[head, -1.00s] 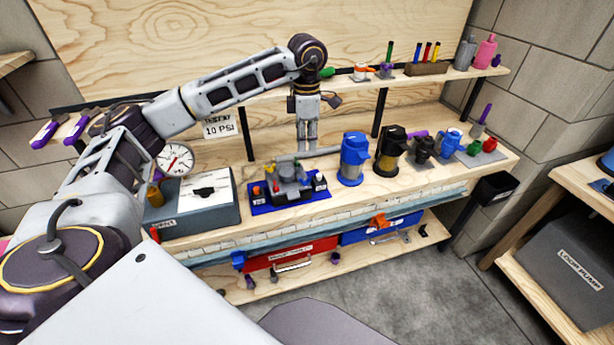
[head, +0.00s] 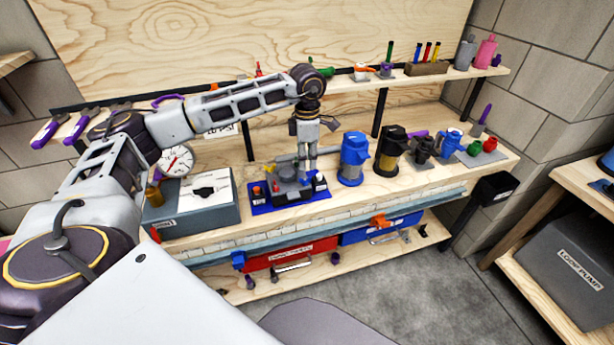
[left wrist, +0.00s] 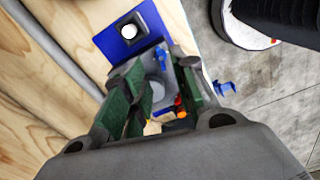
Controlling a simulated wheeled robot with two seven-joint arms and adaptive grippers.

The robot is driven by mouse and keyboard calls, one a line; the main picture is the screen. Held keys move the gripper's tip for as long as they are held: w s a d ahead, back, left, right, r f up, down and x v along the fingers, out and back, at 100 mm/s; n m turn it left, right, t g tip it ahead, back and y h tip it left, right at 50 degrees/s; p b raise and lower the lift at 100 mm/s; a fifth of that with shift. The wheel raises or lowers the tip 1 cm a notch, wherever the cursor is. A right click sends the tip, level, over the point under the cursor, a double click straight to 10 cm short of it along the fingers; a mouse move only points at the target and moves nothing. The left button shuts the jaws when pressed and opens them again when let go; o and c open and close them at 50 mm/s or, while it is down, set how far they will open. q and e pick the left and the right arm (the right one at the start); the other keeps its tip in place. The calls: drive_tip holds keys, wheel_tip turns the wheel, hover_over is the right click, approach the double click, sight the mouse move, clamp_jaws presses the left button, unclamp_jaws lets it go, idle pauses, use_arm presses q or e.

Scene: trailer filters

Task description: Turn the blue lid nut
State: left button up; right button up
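A dark grey filter housing (head: 287,187) with several coloured knobs stands on a blue mat (head: 262,208) on the workbench. A small blue piece (head: 314,179), probably the blue lid nut, is on its right side. My left gripper (head: 307,170) points down over this side of the housing. In the left wrist view its green-padded fingers (left wrist: 160,72) are apart, with a blue piece (left wrist: 160,58) and grey housing between or below them. I cannot tell whether the fingers touch the blue piece. My right gripper is not in view.
A blue canister (head: 353,160) and a black canister (head: 391,152) stand close to the right. A grey box (head: 205,212) and a gauge (head: 175,160) are at the left. A shelf (head: 345,84) runs behind. Red and blue drawers are below.

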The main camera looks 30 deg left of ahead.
sight(305, 181)
use_arm(q)
drive_tip(key=shift+f, duration=3.75)
clamp_jaws()
